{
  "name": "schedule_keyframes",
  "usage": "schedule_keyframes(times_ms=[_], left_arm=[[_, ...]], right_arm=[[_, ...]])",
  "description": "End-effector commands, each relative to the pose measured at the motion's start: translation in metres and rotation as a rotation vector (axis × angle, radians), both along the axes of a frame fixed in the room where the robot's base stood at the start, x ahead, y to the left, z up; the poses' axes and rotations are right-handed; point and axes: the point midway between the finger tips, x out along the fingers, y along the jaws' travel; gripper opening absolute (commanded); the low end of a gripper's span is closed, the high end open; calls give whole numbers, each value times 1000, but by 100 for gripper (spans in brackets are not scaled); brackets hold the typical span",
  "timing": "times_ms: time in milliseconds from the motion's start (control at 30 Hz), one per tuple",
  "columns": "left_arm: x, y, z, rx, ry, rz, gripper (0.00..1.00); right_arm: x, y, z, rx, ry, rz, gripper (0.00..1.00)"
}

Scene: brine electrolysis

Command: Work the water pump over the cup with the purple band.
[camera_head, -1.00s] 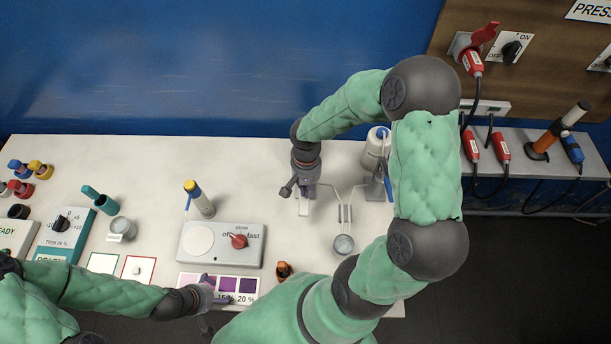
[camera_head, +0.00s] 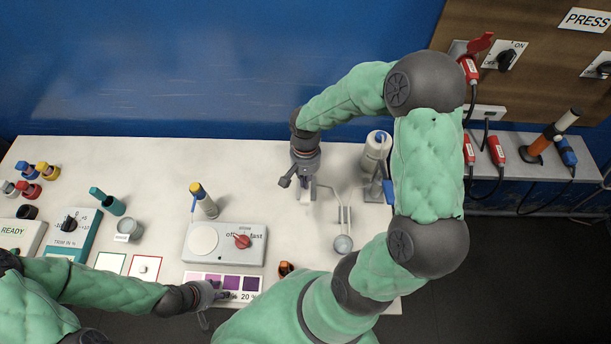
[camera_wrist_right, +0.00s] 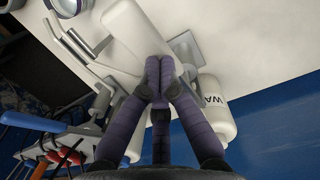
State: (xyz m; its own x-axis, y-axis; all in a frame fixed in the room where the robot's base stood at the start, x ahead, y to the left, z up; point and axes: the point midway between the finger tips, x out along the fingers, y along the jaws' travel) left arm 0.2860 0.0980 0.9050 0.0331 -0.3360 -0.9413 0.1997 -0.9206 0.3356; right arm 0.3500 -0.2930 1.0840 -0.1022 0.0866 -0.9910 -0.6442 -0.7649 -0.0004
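My right gripper (camera_head: 304,188) is at the back middle of the table, left of a white bottle (camera_head: 375,152). In the right wrist view the bottle (camera_wrist_right: 217,108) shows the letters "WA". There my right gripper's dark fingers (camera_wrist_right: 160,72) are together at the tips, and a white rounded part (camera_wrist_right: 133,36) lies just beyond them. I cannot tell whether they touch it. A small round cup (camera_head: 343,244) stands in front of the grey stand; its band cannot be made out. My left gripper (camera_head: 216,296) is by the purple colour card (camera_head: 238,282); its fingers are too small to read.
A grey box with a red dial (camera_head: 243,241) and a yellow-capped bottle (camera_head: 203,202) stand left of my right gripper. A glass cup (camera_head: 128,230) stands farther left. Red plugs (camera_head: 496,152) and cables are at the right.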

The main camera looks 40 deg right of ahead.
Motion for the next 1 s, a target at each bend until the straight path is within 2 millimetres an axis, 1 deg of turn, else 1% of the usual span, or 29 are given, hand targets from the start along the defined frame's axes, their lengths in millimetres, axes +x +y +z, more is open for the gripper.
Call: schedule_keyframes(times_ms=[133, 233, 800, 900, 1000], left_arm=[[0, 0, 2, 0, 0, -1, 40], [0, 0, 6, 0, -1, -1, 40], [0, 0, 37, 0, -1, -1, 40], [0, 0, 40, 0, -1, -1, 40], [0, 0, 39, 0, -1, -1, 40]], right_arm=[[0, 0, 2, 0, 1, 0, 0], [2, -1, 7, 0, 1, -1, 0], [16, -13, 53, 0, 0, -1, 0], [17, -14, 56, 0, 0, 0, 0], [17, -14, 56, 1, 1, 0, 0]])
